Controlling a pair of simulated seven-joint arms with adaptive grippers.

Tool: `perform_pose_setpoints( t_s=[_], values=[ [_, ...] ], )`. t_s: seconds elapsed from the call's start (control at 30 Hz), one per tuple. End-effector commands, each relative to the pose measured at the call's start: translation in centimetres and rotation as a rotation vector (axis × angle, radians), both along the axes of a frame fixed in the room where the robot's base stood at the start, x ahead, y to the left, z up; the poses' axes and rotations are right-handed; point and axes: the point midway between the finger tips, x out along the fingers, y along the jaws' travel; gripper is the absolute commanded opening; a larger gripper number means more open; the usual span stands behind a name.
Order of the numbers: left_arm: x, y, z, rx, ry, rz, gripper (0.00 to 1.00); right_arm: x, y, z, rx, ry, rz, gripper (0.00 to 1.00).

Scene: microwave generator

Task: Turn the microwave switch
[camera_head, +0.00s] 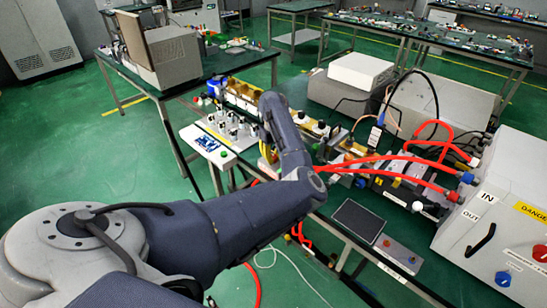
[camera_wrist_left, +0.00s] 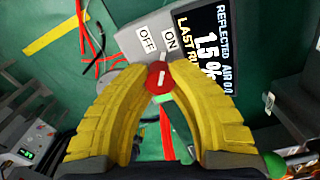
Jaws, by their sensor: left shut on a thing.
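The microwave switch is a round red knob (camera_wrist_left: 159,78) with a white pointer mark, on a grey panel (camera_wrist_left: 128,42) labelled OFF and ON. In the left wrist view, the yellow fingertips of my left gripper (camera_wrist_left: 158,70) are closed around the knob, one on each side. A dark display (camera_wrist_left: 212,75) with white text, including "REFLECTED" and "1.5 %", is beside the labels. In the head view, my left arm reaches in from the left and its bent forearm hides most of the gripper and the knob. My right gripper is not in view.
In the head view, red hoses (camera_head: 385,160) run to a grey box (camera_head: 470,240) marked IN and OUT at the right. A black-topped small unit (camera_head: 358,221) sits at the front table edge. A white panel with knobs (camera_head: 208,146) lies left of my forearm.

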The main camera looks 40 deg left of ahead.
Motion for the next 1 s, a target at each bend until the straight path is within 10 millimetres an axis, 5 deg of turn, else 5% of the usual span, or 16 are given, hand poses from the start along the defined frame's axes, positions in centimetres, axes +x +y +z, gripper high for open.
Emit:
perform_pose_setpoints(
  t_s=[0.5, 1.0],
  values=[
    [0.06, -0.09, 0.00, -0.002, 0.000, 0.406, 0.00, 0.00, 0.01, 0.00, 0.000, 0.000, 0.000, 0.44],
    [0.08, -0.07, 0.02, -0.001, 0.000, 0.548, 0.00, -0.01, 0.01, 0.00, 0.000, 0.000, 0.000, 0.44]
  ],
)
